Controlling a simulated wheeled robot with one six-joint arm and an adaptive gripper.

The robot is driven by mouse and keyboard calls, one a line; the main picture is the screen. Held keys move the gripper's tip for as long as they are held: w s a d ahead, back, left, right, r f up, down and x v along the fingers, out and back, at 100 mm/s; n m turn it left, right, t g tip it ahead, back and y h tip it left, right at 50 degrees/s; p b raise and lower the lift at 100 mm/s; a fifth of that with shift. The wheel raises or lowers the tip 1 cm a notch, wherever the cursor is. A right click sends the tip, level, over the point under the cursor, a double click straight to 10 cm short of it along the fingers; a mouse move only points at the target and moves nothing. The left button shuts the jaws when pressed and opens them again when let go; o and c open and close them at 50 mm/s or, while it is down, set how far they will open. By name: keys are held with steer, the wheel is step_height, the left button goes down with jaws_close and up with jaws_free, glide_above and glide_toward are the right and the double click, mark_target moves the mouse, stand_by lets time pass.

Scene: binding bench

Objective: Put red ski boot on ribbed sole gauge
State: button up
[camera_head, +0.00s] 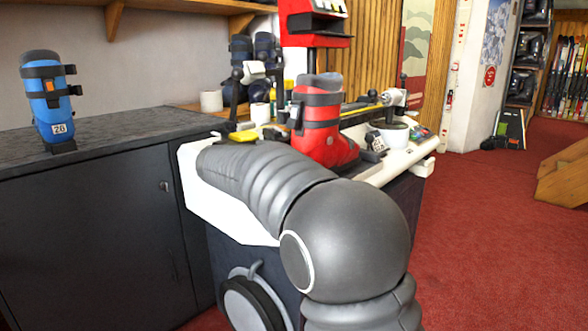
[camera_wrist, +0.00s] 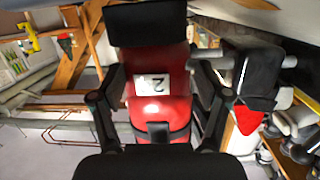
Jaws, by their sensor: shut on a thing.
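The red ski boot (camera_head: 322,125), with grey-black straps and cuff, stands upright over the white bench in the head view. In the wrist view the red boot (camera_wrist: 172,98) fills the middle, with a white number label. My gripper (camera_wrist: 160,118) is shut on the boot, one black finger on each side. In the head view my arm hides the gripper's fingers and part of the boot's lower side. I cannot tell whether the sole touches the bench. I cannot make out the ribbed sole gauge for certain in either view.
A blue ski boot (camera_head: 48,100) stands on the dark cabinet (camera_head: 90,135) at left. A red stand (camera_head: 314,30) rises behind the held boot. Small tools crowd the bench. The red carpet (camera_head: 490,220) at right is clear.

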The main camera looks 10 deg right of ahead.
steer(key=shift+f, duration=0.8)
steer(key=o, duration=1.5)
steer(key=shift+f, duration=0.15)
steer(key=shift+o, duration=0.2)
steer(key=shift+a, duration=0.1)
